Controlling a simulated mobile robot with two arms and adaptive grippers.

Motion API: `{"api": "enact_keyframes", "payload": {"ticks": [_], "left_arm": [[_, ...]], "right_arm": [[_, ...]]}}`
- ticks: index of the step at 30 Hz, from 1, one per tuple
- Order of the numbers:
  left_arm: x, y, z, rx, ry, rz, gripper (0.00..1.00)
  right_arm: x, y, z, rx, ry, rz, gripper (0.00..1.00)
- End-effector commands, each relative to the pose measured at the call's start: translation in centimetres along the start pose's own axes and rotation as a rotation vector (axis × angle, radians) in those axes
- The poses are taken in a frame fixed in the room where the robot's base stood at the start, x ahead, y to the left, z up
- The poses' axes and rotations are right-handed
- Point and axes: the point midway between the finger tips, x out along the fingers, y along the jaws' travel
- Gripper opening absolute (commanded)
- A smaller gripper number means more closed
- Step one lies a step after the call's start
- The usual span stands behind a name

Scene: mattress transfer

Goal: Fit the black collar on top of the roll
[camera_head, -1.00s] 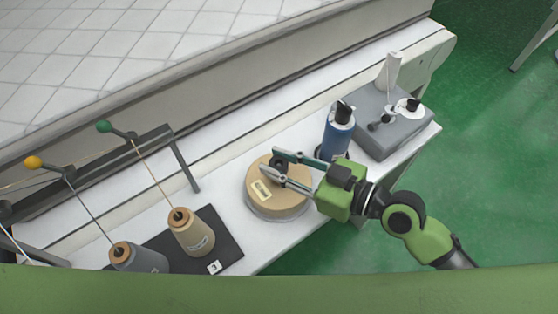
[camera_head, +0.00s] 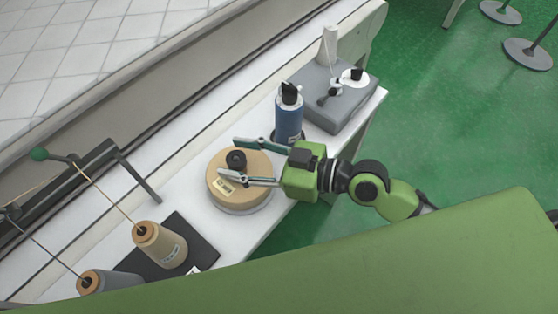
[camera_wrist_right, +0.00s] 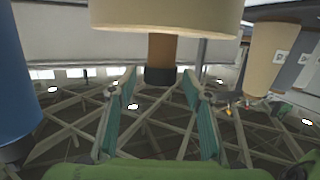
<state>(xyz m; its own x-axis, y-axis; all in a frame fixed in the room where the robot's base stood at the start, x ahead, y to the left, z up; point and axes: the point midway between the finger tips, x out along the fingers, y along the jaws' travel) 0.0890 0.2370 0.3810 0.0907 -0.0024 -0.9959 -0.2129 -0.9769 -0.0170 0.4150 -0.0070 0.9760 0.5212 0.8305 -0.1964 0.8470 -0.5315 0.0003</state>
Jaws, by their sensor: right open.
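The tan roll (camera_head: 253,192) lies flat as a disc on the white bench in the head view, with a pale label on top. The black collar (camera_head: 236,158) is on top of it. In the wrist view, which appears upside down, the collar (camera_wrist_right: 159,76) sits at the end of a brown core (camera_wrist_right: 161,49) that sticks out of the roll (camera_wrist_right: 165,14). My right gripper (camera_head: 228,158) is open, with one finger on either side of the collar and a gap visible beside it in the wrist view (camera_wrist_right: 158,82). My left gripper is not in view.
A blue cylinder (camera_head: 288,118) stands just behind my right gripper, near a grey box (camera_head: 332,104). Thread cones (camera_head: 160,247) stand on a black mat (camera_head: 200,243) at the left. A large quilted mattress (camera_head: 90,65) is beyond the bench (camera_head: 240,232).

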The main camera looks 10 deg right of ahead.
Motion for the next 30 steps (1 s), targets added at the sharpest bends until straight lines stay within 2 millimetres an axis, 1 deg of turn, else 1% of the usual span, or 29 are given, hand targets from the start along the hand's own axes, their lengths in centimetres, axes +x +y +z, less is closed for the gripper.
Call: {"api": "enact_keyframes", "payload": {"ticks": [9, 15, 30], "left_arm": [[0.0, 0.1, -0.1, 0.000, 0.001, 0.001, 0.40], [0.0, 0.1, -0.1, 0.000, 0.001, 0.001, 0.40], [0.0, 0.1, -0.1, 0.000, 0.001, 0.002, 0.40]], "right_arm": [[-4.4, -0.1, 0.2, -0.002, -0.009, -0.003, 0.45], [-6.6, 0.0, 0.2, 0.000, -0.010, -0.002, 0.45], [-9.6, -0.1, 0.1, 0.007, -0.002, 0.000, 0.45]]}}
